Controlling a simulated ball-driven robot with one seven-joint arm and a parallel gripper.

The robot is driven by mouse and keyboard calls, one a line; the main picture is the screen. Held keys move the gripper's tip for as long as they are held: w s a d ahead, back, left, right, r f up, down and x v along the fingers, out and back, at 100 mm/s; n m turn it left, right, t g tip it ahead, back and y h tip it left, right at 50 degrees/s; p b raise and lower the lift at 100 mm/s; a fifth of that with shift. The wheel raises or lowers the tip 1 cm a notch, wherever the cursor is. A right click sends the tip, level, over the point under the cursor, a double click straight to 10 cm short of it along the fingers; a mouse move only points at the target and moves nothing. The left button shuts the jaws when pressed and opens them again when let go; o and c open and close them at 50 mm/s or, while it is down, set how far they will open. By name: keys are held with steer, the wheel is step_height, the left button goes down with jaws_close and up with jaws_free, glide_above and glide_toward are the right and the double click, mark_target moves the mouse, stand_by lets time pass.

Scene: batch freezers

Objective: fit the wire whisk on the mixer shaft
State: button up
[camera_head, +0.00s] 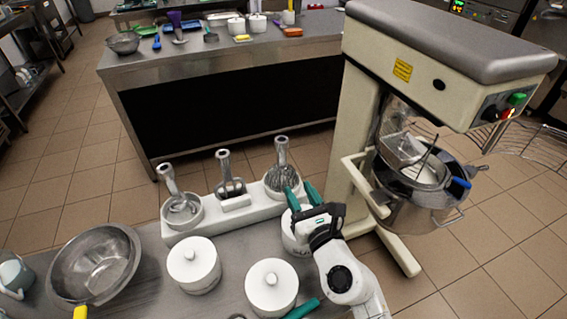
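The wire whisk (281,160) stands upright, shaft up, in the right-hand cup of a white holder (215,222) at the bench's far edge. My gripper (299,189) has two green fingers spread apart, with nothing seen between them. It is just right of and in front of the whisk; the left finger overlaps its lower wires in the picture, and I cannot tell whether they touch. The mixer (400,75) stands to the right, with a steel bowl (415,204) under its head. The mixer shaft cannot be made out behind the guard and bowl parts.
Two other attachments, a hook-like one (181,207) and a beater (230,186), share the holder. White lidded pots (194,264) (271,287) and a steel bowl (95,262) stand on the near bench. One more pot is partly behind my gripper. A wire guard (530,140) juts out right of the mixer.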

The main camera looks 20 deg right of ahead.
mark_target(283, 161)
steer(key=shift+w, duration=6)
jaws_close()
steer(key=shift+c, duration=1.3)
jaws_free()
steer(key=c, duration=0.4)
steer(key=shift+r, duration=0.15)
